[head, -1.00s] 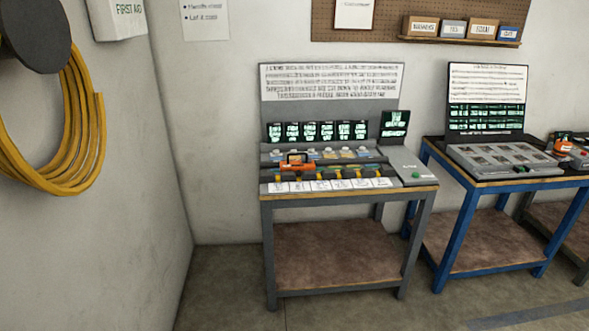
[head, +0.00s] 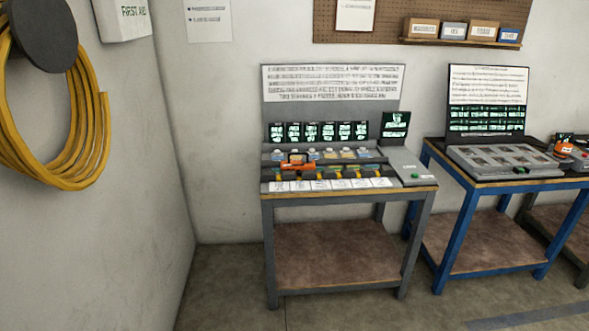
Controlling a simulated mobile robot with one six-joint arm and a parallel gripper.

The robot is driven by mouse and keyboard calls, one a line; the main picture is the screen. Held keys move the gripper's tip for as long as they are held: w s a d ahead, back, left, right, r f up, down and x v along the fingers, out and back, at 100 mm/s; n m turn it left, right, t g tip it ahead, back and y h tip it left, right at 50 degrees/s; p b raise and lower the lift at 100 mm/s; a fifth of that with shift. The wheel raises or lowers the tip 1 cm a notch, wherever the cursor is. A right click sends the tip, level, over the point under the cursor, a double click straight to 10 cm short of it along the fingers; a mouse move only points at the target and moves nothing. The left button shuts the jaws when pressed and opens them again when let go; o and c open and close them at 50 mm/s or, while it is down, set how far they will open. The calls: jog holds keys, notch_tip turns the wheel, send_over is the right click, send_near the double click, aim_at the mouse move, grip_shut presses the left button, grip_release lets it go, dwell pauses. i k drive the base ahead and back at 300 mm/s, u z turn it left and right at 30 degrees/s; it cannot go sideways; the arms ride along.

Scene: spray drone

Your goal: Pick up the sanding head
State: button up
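I cannot single out the sanding head for sure at this distance. A grey workbench (head: 333,197) stands against the wall in the middle of the head view. On its top lies a small orange and dark item (head: 298,165), at the left of a row of small parts, with white cards (head: 333,184) in front of them. A second orange and dark item (head: 566,147) is at the right edge, beyond the blue bench. What these items are is too small to tell. My gripper is not in view.
A blue bench (head: 487,186) with a grey panel (head: 505,160) stands to the right. A yellow hose coil (head: 90,140) hangs on the left wall. Small boxes (head: 453,29) sit on a high shelf. The floor (head: 225,290) in front of the grey bench is clear.

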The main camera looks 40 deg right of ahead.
aim_at(307, 163)
jog(key=z, duration=0.05)
jog(key=i, duration=1)
jog(key=u, duration=0.05)
